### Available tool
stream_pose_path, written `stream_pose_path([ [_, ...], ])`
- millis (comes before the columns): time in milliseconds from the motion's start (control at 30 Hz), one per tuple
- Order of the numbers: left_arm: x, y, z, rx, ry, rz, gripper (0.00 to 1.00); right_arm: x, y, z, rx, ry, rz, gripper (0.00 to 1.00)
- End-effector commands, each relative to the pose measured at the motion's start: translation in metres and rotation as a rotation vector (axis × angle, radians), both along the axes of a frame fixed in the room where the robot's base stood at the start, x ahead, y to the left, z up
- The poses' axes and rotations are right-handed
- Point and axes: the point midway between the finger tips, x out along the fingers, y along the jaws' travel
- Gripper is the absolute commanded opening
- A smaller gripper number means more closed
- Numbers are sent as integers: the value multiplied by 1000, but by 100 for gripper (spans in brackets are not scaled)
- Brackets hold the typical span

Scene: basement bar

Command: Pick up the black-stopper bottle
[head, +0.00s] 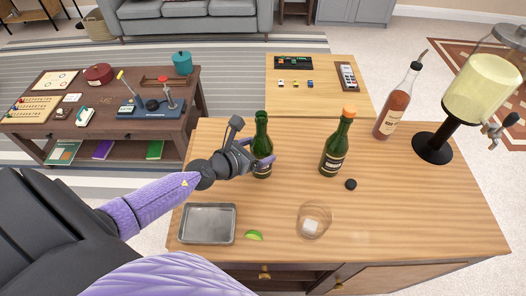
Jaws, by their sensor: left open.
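A dark green bottle (262,135) with a pale label stands upright on the wooden counter (390,220). Its top looks dark, and I cannot tell if a black stopper is in it. My left gripper (263,162) is open, with its purple-tipped fingers at the lower half of this bottle. I cannot tell if they touch it. A second green bottle (335,146) with an orange top stands to the right. A small black round piece (351,184) lies on the counter beside it. My right gripper is out of view.
A reddish bottle (393,108) with a dark pourer and a drink dispenser (480,92) stand at the right. A metal tray (208,238), a lime wedge (254,235) and a glass (313,220) are near the front. The right front counter is clear.

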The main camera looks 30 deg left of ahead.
Motion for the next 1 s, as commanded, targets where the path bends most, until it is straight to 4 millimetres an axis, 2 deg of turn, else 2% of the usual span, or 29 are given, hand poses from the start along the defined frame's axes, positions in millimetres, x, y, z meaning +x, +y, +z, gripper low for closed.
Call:
stream_pose_path([
  [100, 14, -3, -8, -1, 0, 1, 100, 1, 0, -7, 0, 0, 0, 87],
  [333, 16, -4, -8, -1, 1, 0, 100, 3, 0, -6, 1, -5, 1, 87],
  [800, 16, -4, -8, 0, 1, 1, 0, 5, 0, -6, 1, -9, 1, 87],
  [1000, 16, -4, -7, -1, -2, 2, 0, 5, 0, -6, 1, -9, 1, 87],
])
